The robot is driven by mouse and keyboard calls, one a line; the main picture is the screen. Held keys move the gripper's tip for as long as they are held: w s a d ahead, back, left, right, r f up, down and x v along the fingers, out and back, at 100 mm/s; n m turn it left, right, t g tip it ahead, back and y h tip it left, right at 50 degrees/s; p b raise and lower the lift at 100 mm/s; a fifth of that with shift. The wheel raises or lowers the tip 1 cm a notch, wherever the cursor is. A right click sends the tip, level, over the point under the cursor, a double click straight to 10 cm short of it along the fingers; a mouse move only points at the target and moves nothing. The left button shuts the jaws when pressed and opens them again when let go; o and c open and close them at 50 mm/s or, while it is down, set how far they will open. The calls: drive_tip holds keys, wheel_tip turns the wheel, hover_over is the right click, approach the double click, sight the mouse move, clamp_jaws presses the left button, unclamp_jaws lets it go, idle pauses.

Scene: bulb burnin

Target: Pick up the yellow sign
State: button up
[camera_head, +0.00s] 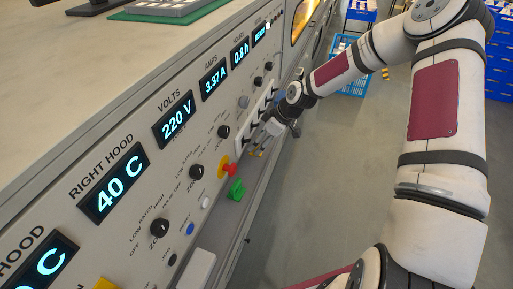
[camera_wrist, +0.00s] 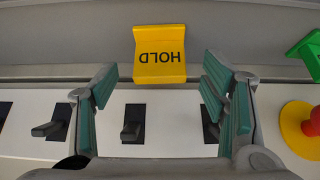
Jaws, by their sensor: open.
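The yellow sign (camera_wrist: 160,70) reads HOLD, upside down in the wrist view. It sits at the panel's edge, ahead of my fingertips and roughly centred between them. My gripper (camera_wrist: 161,92) is open, with a green-padded finger to each side and nothing between the pads.
A row of black toggle switches (camera_wrist: 132,129) lies under my fingers. A red stop button (camera_wrist: 312,122) on a yellow base and a green sign (camera_wrist: 313,52) are to the right. The panel (camera_head: 140,215) carries knobs and displays. Another yellow piece (camera_head: 105,284) is at bottom left. Open floor (camera_head: 320,180) lies right.

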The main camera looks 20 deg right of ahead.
drive_tip(key=x, duration=0.2)
drive_tip(key=shift+w+f, duration=0.1)
drive_tip(key=shift+f, duration=0.2)
drive_tip(key=shift+c, duration=0.3)
drive_tip(key=c, duration=1.2)
drive_tip(key=shift+r, duration=0.1)
